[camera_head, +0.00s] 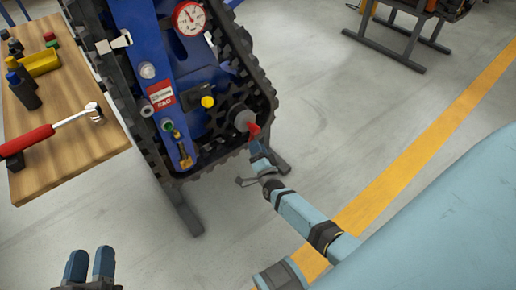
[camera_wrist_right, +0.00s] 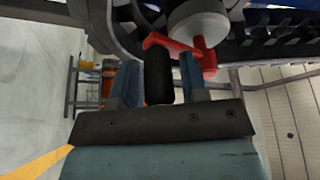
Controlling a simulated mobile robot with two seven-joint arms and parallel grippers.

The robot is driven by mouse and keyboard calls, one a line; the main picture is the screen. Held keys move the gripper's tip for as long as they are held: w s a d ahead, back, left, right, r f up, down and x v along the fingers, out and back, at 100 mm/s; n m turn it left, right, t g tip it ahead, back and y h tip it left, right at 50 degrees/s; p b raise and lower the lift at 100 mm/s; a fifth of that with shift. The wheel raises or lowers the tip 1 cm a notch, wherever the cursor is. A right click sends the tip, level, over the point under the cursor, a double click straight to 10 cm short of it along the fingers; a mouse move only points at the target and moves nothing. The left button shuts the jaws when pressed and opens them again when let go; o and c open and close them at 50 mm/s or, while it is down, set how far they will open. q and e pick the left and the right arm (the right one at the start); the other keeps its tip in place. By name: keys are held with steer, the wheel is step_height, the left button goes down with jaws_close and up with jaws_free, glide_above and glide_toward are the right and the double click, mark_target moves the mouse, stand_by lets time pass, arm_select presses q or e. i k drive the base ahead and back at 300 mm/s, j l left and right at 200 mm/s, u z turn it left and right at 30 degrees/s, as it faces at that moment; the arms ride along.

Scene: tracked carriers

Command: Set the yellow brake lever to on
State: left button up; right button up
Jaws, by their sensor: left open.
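A yellow knob (camera_head: 208,101) on a short dark lever sits on the blue face of the tracked carrier (camera_head: 175,60), right of a red-and-white label. I cannot read its on and off marks. A smaller brass-yellow fitting (camera_head: 183,152) is lower left; I cannot tell its function. My left gripper (camera_head: 90,262) is open and empty at the bottom left, well below the carrier. My right gripper (camera_head: 258,150) is at a red crank (camera_head: 254,131) on the carrier's lower right. In the wrist view its fingers (camera_wrist_right: 160,80) are on both sides of the crank's black grip (camera_wrist_right: 158,75).
A gauge (camera_head: 189,18) is on the carrier's top. Black tracks (camera_head: 120,90) edge the blue face.

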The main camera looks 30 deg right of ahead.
mark_target(207, 102)
steer(key=k+j, duration=0.1)
steer(key=k, duration=0.35)
steer(key=k+j, duration=0.1)
steer(key=k, duration=0.35)
